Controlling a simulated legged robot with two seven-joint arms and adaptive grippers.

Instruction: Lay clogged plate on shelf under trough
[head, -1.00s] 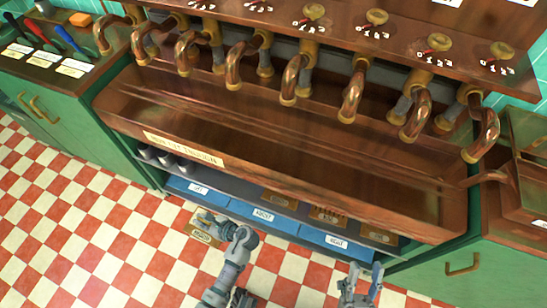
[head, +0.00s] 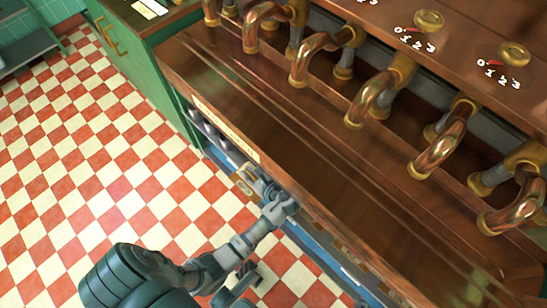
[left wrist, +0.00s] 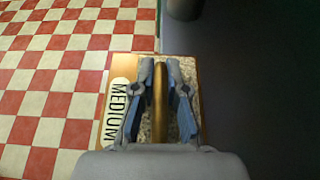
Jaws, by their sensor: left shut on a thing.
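My left gripper (head: 262,185) is shut on the brass handle of a plate with a brass-coloured edge (head: 243,184), low by the trough's front. In the left wrist view, the fingers (left wrist: 160,95) pinch the upright handle bar (left wrist: 160,120). The plate (left wrist: 185,65) has a speckled, grainy face and a "MEDIUM" label. There it overlaps the checkered floor at left and the dark shelf surface (left wrist: 260,90) at right. I cannot tell whether it touches the shelf. The copper trough (head: 290,165) hides most of the shelf below. My right gripper is not in view.
Several grey rounded things (head: 208,130) sit under the trough's left end. A dark cylindrical thing (left wrist: 184,8) stands just beyond the plate. Copper spouts (head: 375,95) overhang the trough. A green cabinet (head: 140,75) stands at left; the checkered floor (head: 90,180) is open.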

